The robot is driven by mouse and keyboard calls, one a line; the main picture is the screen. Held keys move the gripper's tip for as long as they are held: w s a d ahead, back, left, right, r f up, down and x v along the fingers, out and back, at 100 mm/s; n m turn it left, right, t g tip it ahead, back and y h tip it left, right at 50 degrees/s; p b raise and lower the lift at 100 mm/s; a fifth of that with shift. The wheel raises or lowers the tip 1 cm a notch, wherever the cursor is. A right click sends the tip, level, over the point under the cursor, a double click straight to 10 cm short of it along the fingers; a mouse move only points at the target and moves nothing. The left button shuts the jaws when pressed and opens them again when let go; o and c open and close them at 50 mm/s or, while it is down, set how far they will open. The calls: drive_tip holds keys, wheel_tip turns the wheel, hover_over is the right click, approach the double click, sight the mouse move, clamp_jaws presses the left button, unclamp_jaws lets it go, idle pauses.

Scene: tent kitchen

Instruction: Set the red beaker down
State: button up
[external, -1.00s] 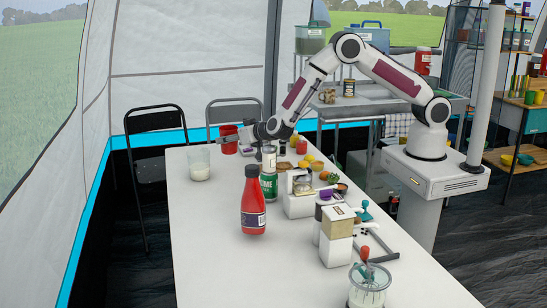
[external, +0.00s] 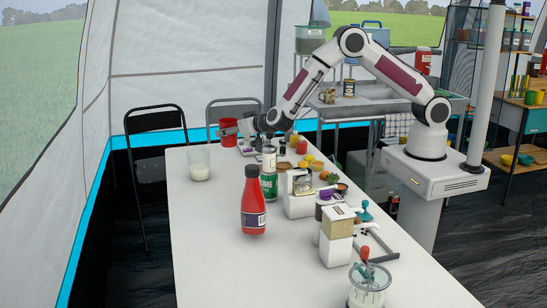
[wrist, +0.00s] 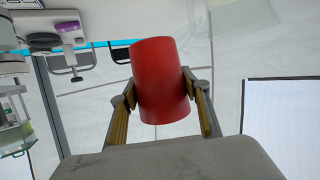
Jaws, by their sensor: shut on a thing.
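The red beaker (external: 228,138) is at the far end of the white table (external: 200,220) in the external view. My gripper (external: 238,128) is shut on it from the right side. In the wrist view the red beaker (wrist: 160,82) sits between the two fingers of my gripper (wrist: 165,95), which touch its sides. The beaker looks close to the far table edge; I cannot tell whether its base touches the table or is above it.
A clear glass with white contents (external: 199,163) stands nearest the beaker, in front and left. A red bottle (external: 253,202) and a green can (external: 269,184) stand nearer the camera. Several small foods and jars crowd the right side. The table's left front is bare.

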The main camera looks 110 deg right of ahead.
drive_tip(key=shift+s+d+f, duration=0.2)
drive_tip(key=shift+d+f, duration=0.1)
drive_tip(key=shift+d, duration=0.05)
drive_tip(key=shift+w+d, duration=0.15)
drive_tip(key=shift+d, duration=0.15)
drive_tip(key=shift+w+a+r+n+t+y, duration=1.65)
drive_tip(key=shift+w+a+n+y, duration=1.05)
drive_tip(key=shift+w+a, duration=1.15)
drive_tip(key=shift+w+a+r+n+t+y, duration=1.65)
drive_tip(key=shift+w+a+n+y, duration=1.35)
drive_tip(key=shift+w, duration=1.35)
drive_tip(key=s+a+f+n+g+y, duration=0.1)
drive_tip(key=a+f+n+y, duration=0.1)
drive_tip(key=a, duration=0.5)
drive_tip(key=s+a+f+n+g+y, duration=0.1)
drive_tip(key=a+f+n+y, duration=0.2)
drive_tip(key=a, duration=0.3)
drive_tip(key=shift+s+a+f+y, duration=0.15)
drive_tip(key=shift+a+f+y, duration=0.2)
drive_tip(key=shift+y, duration=0.55)
